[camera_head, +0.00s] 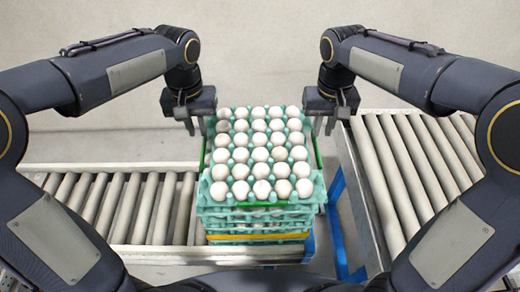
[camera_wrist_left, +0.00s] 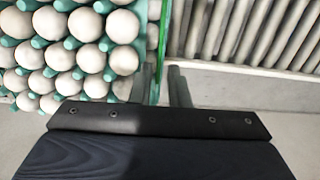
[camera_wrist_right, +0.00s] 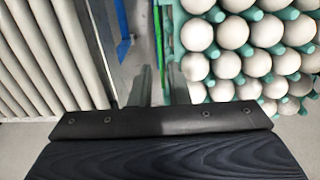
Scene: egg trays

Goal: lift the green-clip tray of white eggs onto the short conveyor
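The turquoise tray (camera_head: 205,190) of white eggs (camera_head: 242,154) sits on top of a stack in the middle of the head view. Green clip strips (camera_head: 318,150) run along its left and right sides. My left gripper (camera_head: 197,128) is at the tray's far left corner and my right gripper (camera_head: 319,126) at its far right corner. In the left wrist view, the open fingers (camera_wrist_left: 164,84) stand on either side of the green strip (camera_wrist_left: 164,35), apart from each other. In the right wrist view, the open fingers (camera_wrist_right: 162,84) likewise straddle the green strip (camera_wrist_right: 158,30). Contact is unclear.
More turquoise trays (camera_head: 215,223) lie below, with a yellow strip (camera_head: 258,237) lower in the stack. A roller conveyor (camera_head: 120,205) runs to the left, and another (camera_head: 415,165) stands to the right. Blue frame parts (camera_head: 336,190) show in the gap between stack and right conveyor.

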